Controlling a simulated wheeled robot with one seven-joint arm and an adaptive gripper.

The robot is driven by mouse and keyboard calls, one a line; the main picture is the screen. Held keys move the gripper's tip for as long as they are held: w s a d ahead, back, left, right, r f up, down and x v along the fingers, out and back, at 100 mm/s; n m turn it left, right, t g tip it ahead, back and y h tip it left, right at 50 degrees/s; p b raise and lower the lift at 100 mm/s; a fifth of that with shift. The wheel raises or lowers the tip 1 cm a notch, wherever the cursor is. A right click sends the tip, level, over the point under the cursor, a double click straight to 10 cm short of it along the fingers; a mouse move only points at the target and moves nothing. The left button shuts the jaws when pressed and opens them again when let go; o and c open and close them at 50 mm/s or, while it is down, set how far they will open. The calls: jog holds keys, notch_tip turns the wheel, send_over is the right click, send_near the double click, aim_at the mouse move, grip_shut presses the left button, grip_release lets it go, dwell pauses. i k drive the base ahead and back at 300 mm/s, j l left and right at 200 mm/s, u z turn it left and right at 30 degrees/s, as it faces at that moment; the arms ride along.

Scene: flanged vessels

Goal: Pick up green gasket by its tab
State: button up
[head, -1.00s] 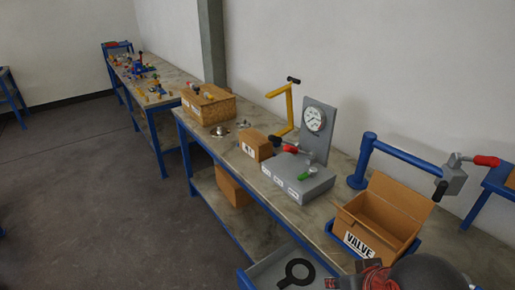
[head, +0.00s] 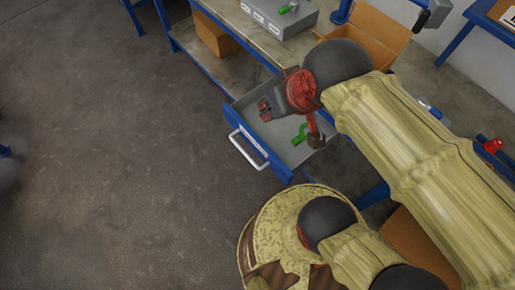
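A green gasket (head: 299,134) lies in the open blue drawer (head: 247,148), on its grey floor near the right end; only part of it shows. My gripper (head: 291,124), red and dark grey, is over the drawer. Its two fingers are spread apart, one to the upper left of the gasket and one close to its right side. Nothing shows held between them. I cannot tell whether the right finger touches the gasket, and its tab is not clear to make out.
The grey box (head: 281,17) with a green handle stands on the bench above the drawer. An open cardboard box (head: 372,32) is at the upper right, partly behind my arm. A cardboard box (head: 214,37) sits on the lower shelf. The floor at left is clear.

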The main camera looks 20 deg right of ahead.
aim_at(301, 137)
jog(key=k+z, duration=0.15)
jog(key=z, duration=0.5)
